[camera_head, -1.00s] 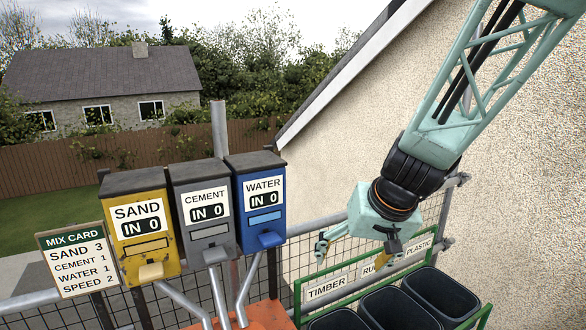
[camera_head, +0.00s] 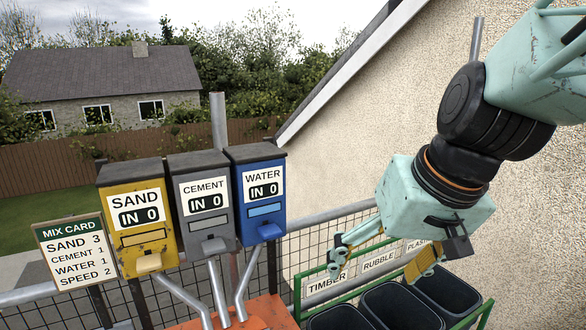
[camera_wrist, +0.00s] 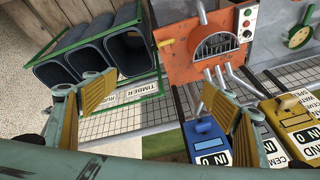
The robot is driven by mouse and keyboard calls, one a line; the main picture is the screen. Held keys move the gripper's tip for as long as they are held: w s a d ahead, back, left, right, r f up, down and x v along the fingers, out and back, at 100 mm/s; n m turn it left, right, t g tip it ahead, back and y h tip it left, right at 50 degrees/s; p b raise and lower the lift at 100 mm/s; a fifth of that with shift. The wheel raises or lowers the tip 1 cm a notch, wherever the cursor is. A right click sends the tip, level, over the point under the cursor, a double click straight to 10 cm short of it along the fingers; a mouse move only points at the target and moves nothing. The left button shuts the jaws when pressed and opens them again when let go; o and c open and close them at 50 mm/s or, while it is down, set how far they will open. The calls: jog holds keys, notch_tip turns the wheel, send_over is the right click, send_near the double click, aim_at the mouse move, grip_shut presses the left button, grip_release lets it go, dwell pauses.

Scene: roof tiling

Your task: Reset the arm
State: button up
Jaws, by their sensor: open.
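My gripper (camera_head: 385,268) hangs from the mint-green arm at the right of the head view, above the rubbish bins. Its fingers are spread apart with nothing between them. In the wrist view the two yellow-padded fingers of my gripper (camera_wrist: 168,120) stand wide apart at left and right. My arm comes in from the upper right, bent at a black joint.
Yellow sand (camera_head: 138,222), grey cement (camera_head: 204,207) and blue water (camera_head: 259,197) dispensers stand left, each reading IN 0. A mix card (camera_head: 75,254) is beside them. Black bins (camera_head: 400,305) in a green frame are below. An orange machine (camera_wrist: 208,45) shows in the wrist view.

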jog(key=s+d+h+b, duration=0.1)
jog(key=s+d, duration=0.2)
jog(key=s, duration=0.6)
jog(key=s+d+r+h+b, duration=0.1)
jog(key=s+d, duration=0.2)
jog(key=s, duration=0.7)
jog(key=shift+s+d+b, duration=0.15)
jog(key=shift+s+b, duration=0.15)
jog(key=shift+b, duration=0.1)
jog(key=shift+r, duration=0.1)
dwell(1.2)
notch_tip(320, 180, down, 13)
jog(key=b, duration=1.3)
